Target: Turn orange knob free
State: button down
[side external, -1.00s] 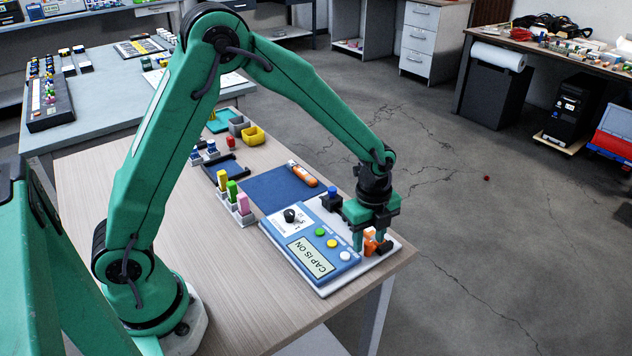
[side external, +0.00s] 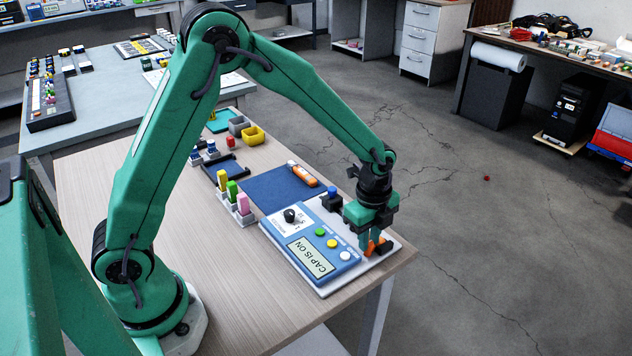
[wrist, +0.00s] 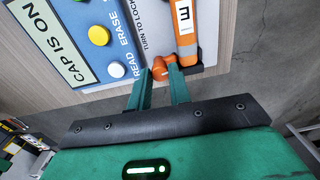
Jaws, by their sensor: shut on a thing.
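The orange knob (wrist: 160,68) sits on the white board beside the "TURN TO LOCK" label in the wrist view. My gripper (wrist: 163,77) is shut on it, with one green finger on each side. Against the knob lies an orange cylinder (wrist: 184,28) with a white label, held in a black clip. In the side external view my gripper (side external: 370,240) points down at the board's right end and hides most of the knob. A patch of orange (side external: 377,247) shows at the fingers; I cannot tell which part it is.
The blue panel (side external: 305,245) has a "CAP IS ON" display (side external: 311,257), coloured buttons and a black dial (side external: 290,215). A blue mat (side external: 275,192) with another orange cylinder (side external: 303,174) lies behind. Coloured blocks (side external: 232,193) stand left. The table's front left is clear.

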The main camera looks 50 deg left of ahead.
jog(key=n, duration=0.7)
jog(key=shift+n, duration=0.4)
jog(key=n, duration=0.4)
jog(key=shift+d, duration=0.1)
jog(key=shift+n, duration=2.2)
jog(key=c, duration=1.3)
grip_release()
